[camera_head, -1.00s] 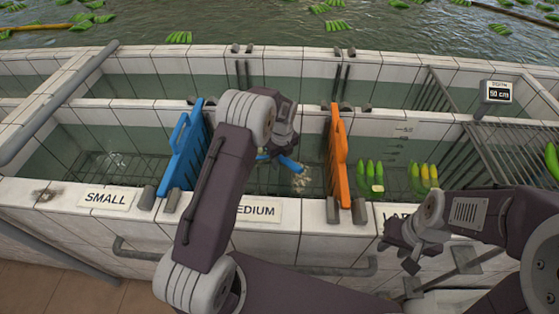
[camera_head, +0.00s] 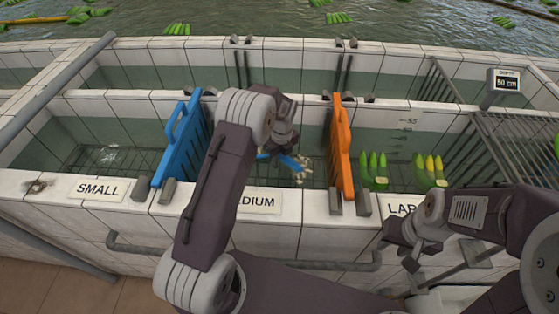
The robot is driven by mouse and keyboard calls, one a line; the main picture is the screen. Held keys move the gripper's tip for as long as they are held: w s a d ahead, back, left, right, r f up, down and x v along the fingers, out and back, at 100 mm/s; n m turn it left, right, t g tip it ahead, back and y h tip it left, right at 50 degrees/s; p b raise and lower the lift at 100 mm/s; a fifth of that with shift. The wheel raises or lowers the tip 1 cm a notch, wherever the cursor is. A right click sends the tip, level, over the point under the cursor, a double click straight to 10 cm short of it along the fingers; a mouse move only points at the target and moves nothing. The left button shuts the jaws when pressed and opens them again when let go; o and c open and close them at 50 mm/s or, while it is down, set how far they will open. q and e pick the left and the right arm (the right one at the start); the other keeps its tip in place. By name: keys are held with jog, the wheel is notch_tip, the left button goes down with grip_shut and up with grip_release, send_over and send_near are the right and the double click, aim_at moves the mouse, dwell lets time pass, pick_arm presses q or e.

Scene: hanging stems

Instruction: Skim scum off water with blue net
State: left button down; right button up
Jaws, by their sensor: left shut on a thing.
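The blue net (camera_head: 290,161) shows as a short blue piece below my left gripper (camera_head: 275,152), in the middle compartment. My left gripper is shut on it; the fingertips are mostly hidden behind my own arm. Pale scum (camera_head: 304,170) floats on the water just right of the net, close to it or touching; I cannot tell which. Another pale patch of scum (camera_head: 107,156) lies on the water in the left compartment. My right gripper (camera_head: 405,247) hangs in front of the tank wall at the right; whether its jaws are open is unclear.
A blue divider (camera_head: 181,150) and an orange divider (camera_head: 341,150) stand either side of the middle compartment. Green banana bunches (camera_head: 374,172) float in the right compartment, near a metal grate (camera_head: 515,150). A depth display (camera_head: 505,81) stands at the back right.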

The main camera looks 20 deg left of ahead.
notch_tip(320, 180, up, 22)
jog(key=p, duration=2.1)
